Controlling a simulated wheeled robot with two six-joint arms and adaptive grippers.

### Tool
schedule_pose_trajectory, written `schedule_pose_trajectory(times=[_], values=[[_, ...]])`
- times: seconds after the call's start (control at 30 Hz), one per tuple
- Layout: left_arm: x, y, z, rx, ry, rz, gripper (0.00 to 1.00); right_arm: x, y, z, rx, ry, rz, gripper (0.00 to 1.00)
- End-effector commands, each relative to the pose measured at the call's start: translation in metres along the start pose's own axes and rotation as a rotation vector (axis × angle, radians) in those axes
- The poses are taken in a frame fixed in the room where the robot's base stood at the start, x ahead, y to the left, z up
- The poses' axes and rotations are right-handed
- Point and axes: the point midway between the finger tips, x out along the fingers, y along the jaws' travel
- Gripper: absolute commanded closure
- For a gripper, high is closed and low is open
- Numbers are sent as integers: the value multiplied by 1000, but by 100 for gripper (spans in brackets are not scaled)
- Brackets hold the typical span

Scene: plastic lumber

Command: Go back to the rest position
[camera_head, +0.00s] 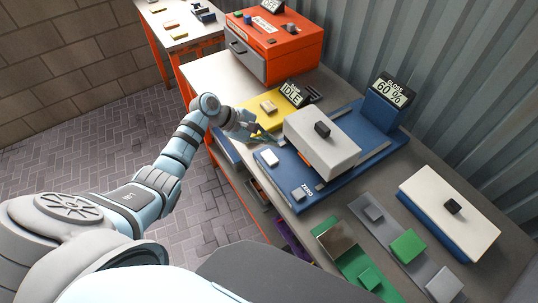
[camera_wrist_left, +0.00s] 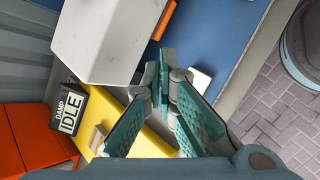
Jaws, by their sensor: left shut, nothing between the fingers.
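My left gripper (camera_head: 264,137) is shut and empty. In the head view it hangs at the table's left edge, between the yellow pad (camera_head: 262,110) and the white button (camera_head: 269,157) of the blue gloss station. In the left wrist view the fingers (camera_wrist_left: 165,75) meet at their tips, with the white button (camera_wrist_left: 201,80) just to their right. The yellow pad (camera_wrist_left: 153,142) lies behind and to the left of the fingers, with a "DAMP IDLE" display (camera_wrist_left: 72,110) beside it. My right gripper is not in view.
A pale block with a black knob (camera_head: 321,146) stands on the blue station (camera_head: 370,118), close to the gripper. Its display (camera_head: 392,90) reads 60 %. An orange box (camera_head: 276,45) stands at the back. Another white-topped block (camera_head: 450,207) and green and grey samples (camera_head: 408,246) lie nearer right.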

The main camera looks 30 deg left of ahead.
Motion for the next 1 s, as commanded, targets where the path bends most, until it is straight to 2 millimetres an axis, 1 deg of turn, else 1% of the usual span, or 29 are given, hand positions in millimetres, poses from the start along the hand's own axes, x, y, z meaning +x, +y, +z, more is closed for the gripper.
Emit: schedule_pose_trajectory(times=[0.47,0.53,0.57,0.67,0.7,0.77,0.8,0.9,1.0], values=[[0,0,0,1,0,0,100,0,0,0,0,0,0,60],[3,-6,1,25,6,-11,100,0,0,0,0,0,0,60],[5,-13,1,51,14,-23,100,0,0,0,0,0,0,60],[17,-58,7,246,60,-105,100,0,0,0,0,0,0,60],[21,-82,10,358,84,-149,100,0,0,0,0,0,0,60],[24,-119,17,539,120,-220,100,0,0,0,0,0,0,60],[22,-143,21,656,143,-267,100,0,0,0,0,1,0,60],[10,-189,33,914,192,-368,100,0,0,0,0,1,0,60],[-9,-222,44,1112,234,-455,100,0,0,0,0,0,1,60]])
